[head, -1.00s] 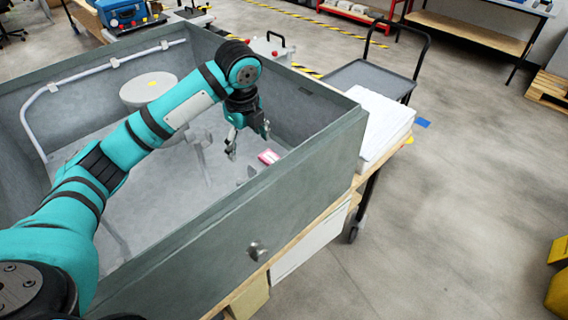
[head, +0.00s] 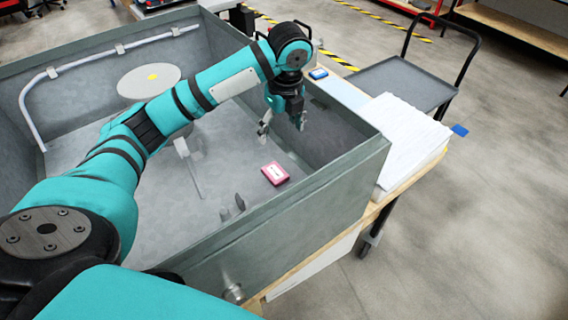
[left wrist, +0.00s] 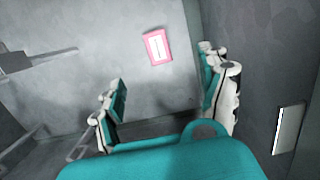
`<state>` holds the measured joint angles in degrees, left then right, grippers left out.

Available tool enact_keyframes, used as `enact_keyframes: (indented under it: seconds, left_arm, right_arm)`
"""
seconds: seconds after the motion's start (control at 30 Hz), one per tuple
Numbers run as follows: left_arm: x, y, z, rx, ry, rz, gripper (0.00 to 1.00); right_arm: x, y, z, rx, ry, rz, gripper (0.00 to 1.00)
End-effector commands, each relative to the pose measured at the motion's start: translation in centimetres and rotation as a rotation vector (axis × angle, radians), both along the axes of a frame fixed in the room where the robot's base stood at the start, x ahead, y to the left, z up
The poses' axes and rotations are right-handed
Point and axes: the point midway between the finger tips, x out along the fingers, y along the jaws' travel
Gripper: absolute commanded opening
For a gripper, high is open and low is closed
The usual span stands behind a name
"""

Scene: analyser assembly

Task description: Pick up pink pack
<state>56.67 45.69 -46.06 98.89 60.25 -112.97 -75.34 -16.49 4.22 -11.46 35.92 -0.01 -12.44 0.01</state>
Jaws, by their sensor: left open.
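The pink pack (head: 275,174), with a white label, lies flat on the floor of the large grey open box (head: 215,262), close to its right wall. It also shows in the left wrist view (left wrist: 157,47), above the gap between the fingers. My left gripper (head: 283,126) hangs inside the box, above and behind the pack in the head view. My right gripper is not in view.
The box walls stand around my left arm; the right wall is close to the gripper. Small grey posts (head: 232,208) rise near the pack. A round disc (head: 149,81) and a bent pipe (head: 60,72) lie farther left. A white stack (head: 410,140) stands outside on the right.

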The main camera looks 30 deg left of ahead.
Motion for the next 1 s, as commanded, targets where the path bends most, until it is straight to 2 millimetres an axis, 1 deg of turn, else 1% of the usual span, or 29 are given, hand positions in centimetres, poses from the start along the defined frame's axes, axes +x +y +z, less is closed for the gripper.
enact_keyframes:
  seconds: [0.13, 0.33, 0.43, 0.53, 0.6, 0.7, 0.8, 1.0]
  left_arm:
    - [0.0, 0.4, -2.7, 0.002, 0.007, 0.001, 0.77]
    - [0.2, 1.0, -7.1, 0.002, 0.007, 0.002, 0.77]
    - [0.3, 1.3, -9.0, 0.002, 0.007, 0.002, 0.77]
    - [0.4, 1.4, -10.5, 0.001, 0.004, 0.002, 0.77]
    - [0.4, 1.5, -11.1, 0.001, 0.004, 0.002, 0.77]
    - [0.5, 1.6, -11.6, 0.001, 0.001, 0.000, 0.77]
    - [0.4, 1.5, -12.4, 0.002, 0.005, 0.001, 0.77]
    - [0.3, 1.4, -15.5, 0.001, 0.004, 0.001, 0.77]
  right_arm:
    - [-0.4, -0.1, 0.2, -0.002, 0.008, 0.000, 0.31]
    - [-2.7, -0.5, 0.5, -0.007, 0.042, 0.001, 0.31]
    - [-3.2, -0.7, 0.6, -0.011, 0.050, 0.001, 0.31]
    - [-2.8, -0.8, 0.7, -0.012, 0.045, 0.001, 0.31]
    - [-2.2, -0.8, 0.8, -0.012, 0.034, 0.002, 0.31]
    - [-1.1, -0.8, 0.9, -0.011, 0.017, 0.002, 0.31]
    - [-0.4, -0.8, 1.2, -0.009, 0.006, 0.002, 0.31]
    - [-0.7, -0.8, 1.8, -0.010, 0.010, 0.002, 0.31]
